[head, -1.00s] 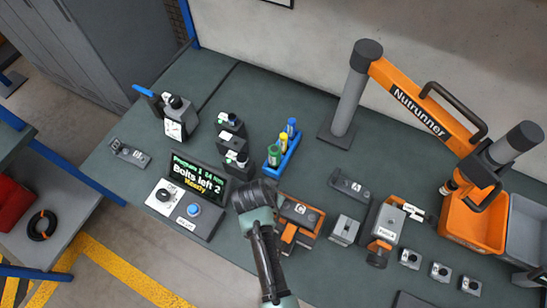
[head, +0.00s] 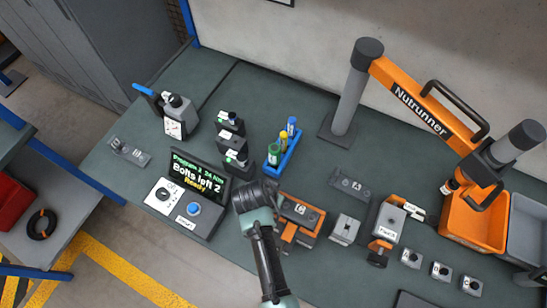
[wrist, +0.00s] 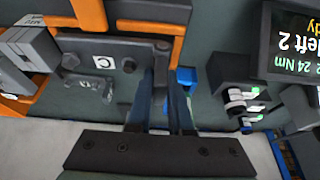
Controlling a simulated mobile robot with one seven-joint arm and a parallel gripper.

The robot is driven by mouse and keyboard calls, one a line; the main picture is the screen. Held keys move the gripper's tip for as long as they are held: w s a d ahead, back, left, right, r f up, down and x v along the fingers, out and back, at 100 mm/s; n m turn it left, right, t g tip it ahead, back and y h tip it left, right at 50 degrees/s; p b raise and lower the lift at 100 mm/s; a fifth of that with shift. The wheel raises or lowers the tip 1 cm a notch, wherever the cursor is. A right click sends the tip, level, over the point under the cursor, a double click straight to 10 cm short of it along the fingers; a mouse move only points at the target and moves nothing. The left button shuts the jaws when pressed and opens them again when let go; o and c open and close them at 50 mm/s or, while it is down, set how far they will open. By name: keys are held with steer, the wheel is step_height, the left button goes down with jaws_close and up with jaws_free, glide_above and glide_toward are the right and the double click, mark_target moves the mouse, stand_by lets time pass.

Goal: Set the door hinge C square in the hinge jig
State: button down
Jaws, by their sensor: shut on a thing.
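The door hinge C (wrist: 95,62) is a dark grey plate with a white C label and round bolt heads. It lies at the hinge jig (wrist: 88,14), a grey block with orange parts; the jig also shows in the head view (head: 290,238). My gripper (wrist: 167,88) is shut on the right end of the hinge in the wrist view. In the head view my gripper (head: 268,192) is at the jig's left side, its fingers mostly hidden by my wrist. I cannot tell whether the hinge sits fully flat and square.
The controller with a screen reading "Bolts left 2" (head: 197,178) stands close left of my gripper. A blue rack of coloured bottles (head: 282,150) stands behind. Another hinge plate (head: 350,187) lies right. The orange nutrunner arm (head: 420,105) and bins (head: 472,225) are farther right.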

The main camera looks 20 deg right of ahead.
steer(key=shift+f+b, duration=0.3)
steer(key=shift+f, duration=0.15)
stand_by(0.6)
steer(key=c, duration=0.8)
jaws_free()
steer(key=shift+o, duration=0.3)
steer(key=shift+r+p, duration=3.3)
steer(key=shift+r, duration=0.15)
